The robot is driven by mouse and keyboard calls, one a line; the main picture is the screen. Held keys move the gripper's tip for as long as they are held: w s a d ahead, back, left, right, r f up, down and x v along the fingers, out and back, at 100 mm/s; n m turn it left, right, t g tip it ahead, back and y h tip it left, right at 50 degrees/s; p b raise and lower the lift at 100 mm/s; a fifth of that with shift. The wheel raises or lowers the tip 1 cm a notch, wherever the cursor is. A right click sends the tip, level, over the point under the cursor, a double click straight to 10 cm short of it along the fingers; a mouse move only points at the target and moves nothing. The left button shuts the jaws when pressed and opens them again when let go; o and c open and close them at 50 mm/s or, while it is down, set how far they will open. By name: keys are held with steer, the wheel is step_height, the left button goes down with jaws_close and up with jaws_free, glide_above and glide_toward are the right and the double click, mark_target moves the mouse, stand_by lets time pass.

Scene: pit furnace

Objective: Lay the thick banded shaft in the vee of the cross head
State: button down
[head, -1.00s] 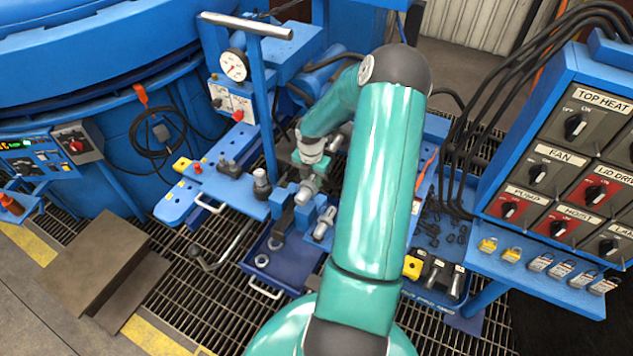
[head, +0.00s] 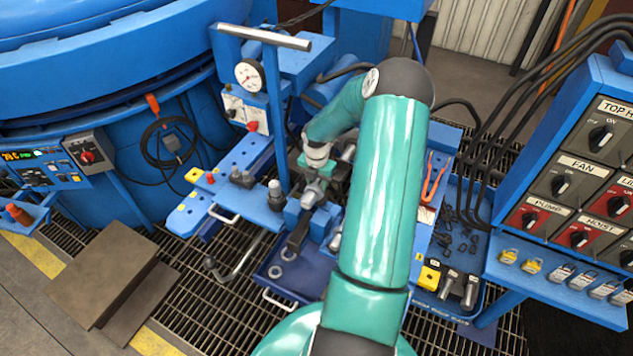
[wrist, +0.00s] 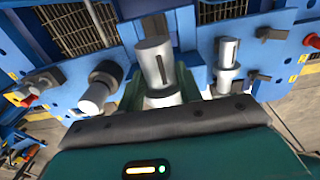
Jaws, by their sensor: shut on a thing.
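My gripper (head: 314,178) is shut on a thick grey shaft (wrist: 155,62). In the wrist view the shaft sticks out past the green fingers and shows a dark slot along its side; I cannot make out its bands. In the head view the held shaft (head: 312,194) is over or against a blue block with a dark bar (head: 296,214), which seems to be the cross head. The vee is hidden, so I cannot tell whether the shaft touches it. In the wrist view a grey cylinder with a black band (wrist: 97,95) is at left, and a stepped, slotted shaft (wrist: 228,55) is at right.
A blue shelf (head: 240,200) with a short upright cylinder (head: 275,190) is left of my gripper. A blue post with a gauge (head: 250,75) stands close behind. A blue tray (head: 270,285) with rings lies below. A switch panel (head: 570,170) stands at right.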

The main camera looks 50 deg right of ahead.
steer(key=shift+w+f, duration=0.15)
steer(key=shift+f, duration=3.2)
steer(key=shift+f, duration=0.65)
steer(key=c, duration=0.9)
jaws_free()
steer(key=shift+f, duration=0.1)
